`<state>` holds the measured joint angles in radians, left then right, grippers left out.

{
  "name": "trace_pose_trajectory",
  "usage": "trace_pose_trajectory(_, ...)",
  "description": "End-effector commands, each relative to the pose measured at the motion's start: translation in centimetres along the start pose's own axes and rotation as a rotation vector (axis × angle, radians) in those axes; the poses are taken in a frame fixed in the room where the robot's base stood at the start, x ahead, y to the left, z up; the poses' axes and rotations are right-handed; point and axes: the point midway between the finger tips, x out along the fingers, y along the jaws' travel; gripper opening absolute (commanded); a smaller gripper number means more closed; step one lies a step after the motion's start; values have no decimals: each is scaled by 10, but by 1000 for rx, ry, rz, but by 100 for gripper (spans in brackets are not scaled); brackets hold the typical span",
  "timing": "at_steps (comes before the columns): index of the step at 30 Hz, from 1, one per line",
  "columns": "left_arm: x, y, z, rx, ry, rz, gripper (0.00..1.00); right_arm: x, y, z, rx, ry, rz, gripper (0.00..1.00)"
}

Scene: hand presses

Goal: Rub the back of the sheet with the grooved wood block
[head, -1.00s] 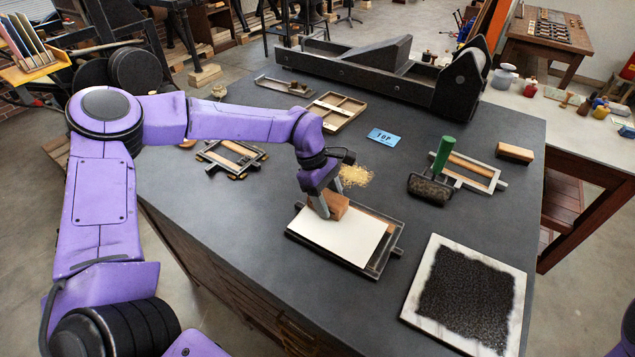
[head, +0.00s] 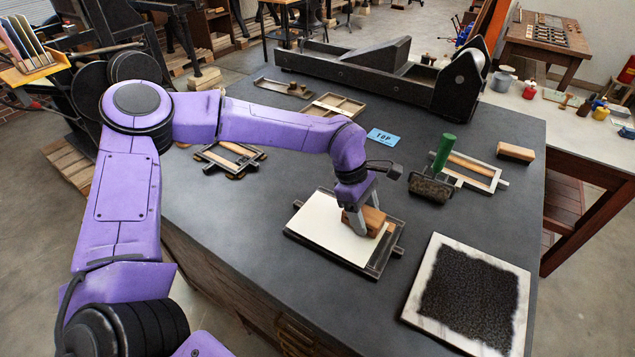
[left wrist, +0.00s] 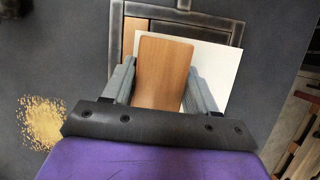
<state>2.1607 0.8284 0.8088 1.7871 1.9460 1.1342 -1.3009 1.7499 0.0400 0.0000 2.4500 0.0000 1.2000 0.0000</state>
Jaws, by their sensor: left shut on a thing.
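A white sheet (head: 328,224) lies over a dark metal frame (head: 389,249) near the table's front edge. My left gripper (head: 361,226) is shut on a wood block (head: 375,217) at the sheet's right end. The block's underside is hidden, so I cannot tell if it presses on the sheet. In the left wrist view the block (left wrist: 164,72) sits between both fingers, with the sheet (left wrist: 215,65) showing beside it. The block's grooves do not show. My right gripper is not in view.
A green-handled roller (head: 434,178) stands by another frame (head: 468,172) at the right. A black inked slab (head: 418,302) lies front right. Another wood block (head: 515,152) lies behind. A blue "TOP" card (head: 383,137) lies farther back. Shavings (left wrist: 42,122) lie on the table.

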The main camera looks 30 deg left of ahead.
Motion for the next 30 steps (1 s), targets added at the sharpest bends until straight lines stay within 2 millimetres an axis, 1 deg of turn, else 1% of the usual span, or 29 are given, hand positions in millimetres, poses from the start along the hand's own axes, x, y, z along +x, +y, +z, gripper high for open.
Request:
trace_pose_trajectory(3, 4, -1, 7, -5, -1, 2, 31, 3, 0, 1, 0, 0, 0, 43)
trace_pose_trajectory(5, -3, -2, 7, -11, -2, 3, 31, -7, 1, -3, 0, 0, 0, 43)
trace_pose_trajectory(8, -3, -1, -2, -12, -1, 3, 31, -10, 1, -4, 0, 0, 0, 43)
trace_pose_trajectory(30, -26, 0, -60, -1, 0, -1, 31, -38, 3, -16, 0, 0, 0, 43)
